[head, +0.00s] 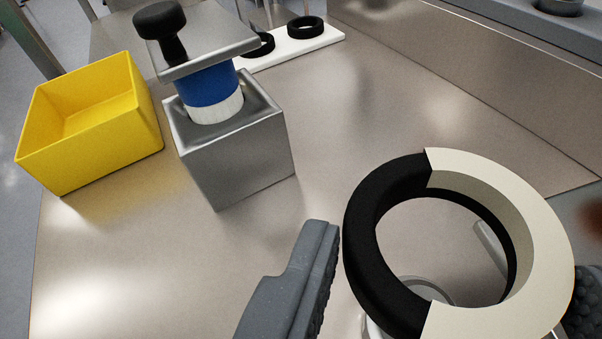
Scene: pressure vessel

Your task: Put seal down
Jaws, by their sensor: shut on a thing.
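The seal (386,238) is a ring, black on its left half and cream on its right half. It is in the lower right of the head view. My gripper (455,275) is shut on the seal, with a grey finger at its left side and another at its right edge. The seal appears raised above the metal table (235,260). A pale, rounded object shows through and under the ring, mostly hidden by it.
A yellow open bin (95,135) stands at the left. Beside it is a metal block (240,150) holding a blue-and-white cylinder (208,88) under a metal plate with a black knob (160,20). A white board (290,45) with black rings (305,27) lies behind. The table's middle is clear.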

